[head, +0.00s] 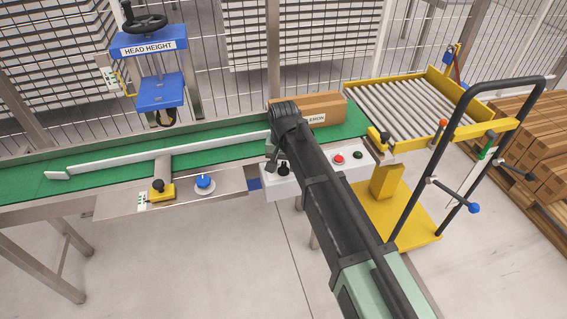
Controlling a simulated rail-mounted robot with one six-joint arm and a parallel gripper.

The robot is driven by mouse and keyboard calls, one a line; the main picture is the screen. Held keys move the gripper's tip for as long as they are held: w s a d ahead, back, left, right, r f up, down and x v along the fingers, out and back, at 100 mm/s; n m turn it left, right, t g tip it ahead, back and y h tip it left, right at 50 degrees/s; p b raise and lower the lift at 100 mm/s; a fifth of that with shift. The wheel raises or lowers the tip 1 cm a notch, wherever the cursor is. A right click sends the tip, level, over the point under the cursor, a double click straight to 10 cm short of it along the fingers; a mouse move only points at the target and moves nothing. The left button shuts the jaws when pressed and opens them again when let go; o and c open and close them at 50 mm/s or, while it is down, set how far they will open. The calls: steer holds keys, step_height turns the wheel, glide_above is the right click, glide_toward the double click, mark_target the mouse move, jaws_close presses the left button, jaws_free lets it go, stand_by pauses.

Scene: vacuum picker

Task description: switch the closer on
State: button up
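The closer has a blue head (155,90) under a sign reading "HEAD HEIGHT" (150,47) and a black handwheel (145,23), above the green belt at the left. A white control panel (278,184) is fixed at the belt's front edge. It carries a red button (339,159) and a dark green button (358,154). A black knob-like part (283,169) shows at the panel's left end, beside my arm. My arm reaches up from the lower right and bends down over the panel. My gripper's fingers cannot be made out, and my arm hides the panel's middle.
A brown carton (325,103) stands on the green belt (225,135) behind my arm. A white guide rail (165,160) crosses the belt. A yellow switch box (160,191) and blue knob (204,181) sit front left. A yellow roller cart (405,240) stands right.

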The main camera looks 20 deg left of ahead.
mark_target(284, 165)
steer(key=shift+r, duration=0.1)
step_height(284, 165, up, 11)
steer(key=p, duration=1)
steer(key=shift+f+p, duration=0.2)
steer(key=shift+p, duration=0.2)
